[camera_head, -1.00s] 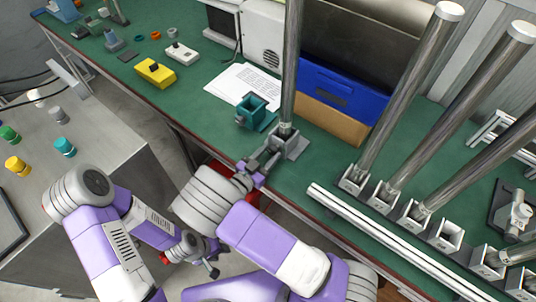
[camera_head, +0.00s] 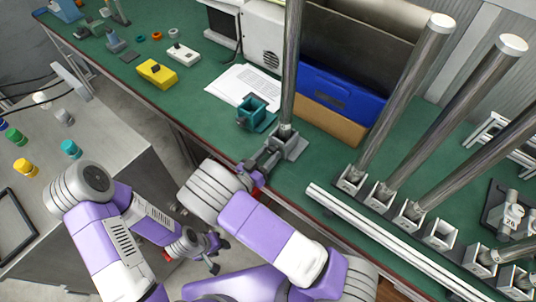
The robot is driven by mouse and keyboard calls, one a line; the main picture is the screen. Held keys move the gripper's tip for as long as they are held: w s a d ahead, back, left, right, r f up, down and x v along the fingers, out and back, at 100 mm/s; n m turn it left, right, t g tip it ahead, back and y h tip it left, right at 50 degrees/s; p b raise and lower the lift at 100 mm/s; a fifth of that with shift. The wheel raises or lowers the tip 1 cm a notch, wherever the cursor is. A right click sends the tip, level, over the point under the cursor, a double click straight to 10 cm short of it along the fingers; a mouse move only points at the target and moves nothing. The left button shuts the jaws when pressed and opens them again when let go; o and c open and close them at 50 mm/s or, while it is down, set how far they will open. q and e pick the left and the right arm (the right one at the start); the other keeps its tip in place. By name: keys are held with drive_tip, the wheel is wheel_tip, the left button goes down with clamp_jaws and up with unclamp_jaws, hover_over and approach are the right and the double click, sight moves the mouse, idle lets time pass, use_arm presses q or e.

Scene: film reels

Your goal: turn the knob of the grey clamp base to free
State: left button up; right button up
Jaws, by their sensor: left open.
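The grey clamp base (camera_head: 294,147) sits on the green bench near its front edge, with a tall metal pole (camera_head: 291,70) upright in it. Its knob is not clearly visible; my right gripper covers the front left side of the base. My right gripper (camera_head: 268,160) is at that side, touching or very near it, and its finger gap is too small to tell. My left gripper (camera_head: 219,256) is open and empty, low in front of the bench, well away from the base.
A teal clamp base (camera_head: 255,117) stands just left of the grey one, by white papers (camera_head: 243,84). A white rail (camera_head: 390,240) and several poles in sockets fill the right.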

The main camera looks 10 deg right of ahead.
drive_tip(key=o, duration=0.4)
drive_tip(key=shift+c, duration=0.2)
drive_tip(key=p+v, duration=0.1)
drive_tip(key=v, duration=0.6)
drive_tip(key=shift+s+a, duration=0.2)
drive_tip(key=shift+a, duration=0.05)
